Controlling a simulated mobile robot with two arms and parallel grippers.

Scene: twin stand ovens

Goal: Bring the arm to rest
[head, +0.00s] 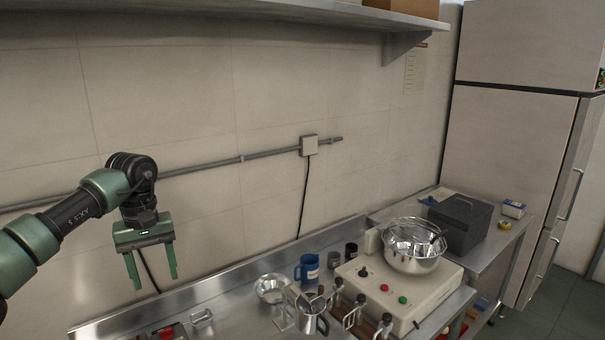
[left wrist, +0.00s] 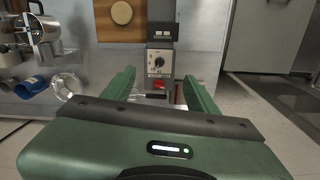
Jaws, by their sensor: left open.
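My left gripper (head: 153,272) hangs pointing down above the left end of the steel counter (head: 235,298), in front of the tiled wall. Its two green fingers are apart and nothing is between them. In the left wrist view the open fingers (left wrist: 158,92) show over a grey control box with a black knob (left wrist: 160,64) and a red button. The left arm (head: 80,205) reaches in from the left, bent at the wrist. My right gripper is in neither view.
A blue mug (head: 307,268), a metal pitcher (head: 311,314) and a white scale-like machine (head: 395,290) with a steel bowl (head: 413,262) crowd the counter. A dark box (head: 460,222) stands farther right, before a tall fridge (head: 510,150). A shelf (head: 250,12) runs overhead.

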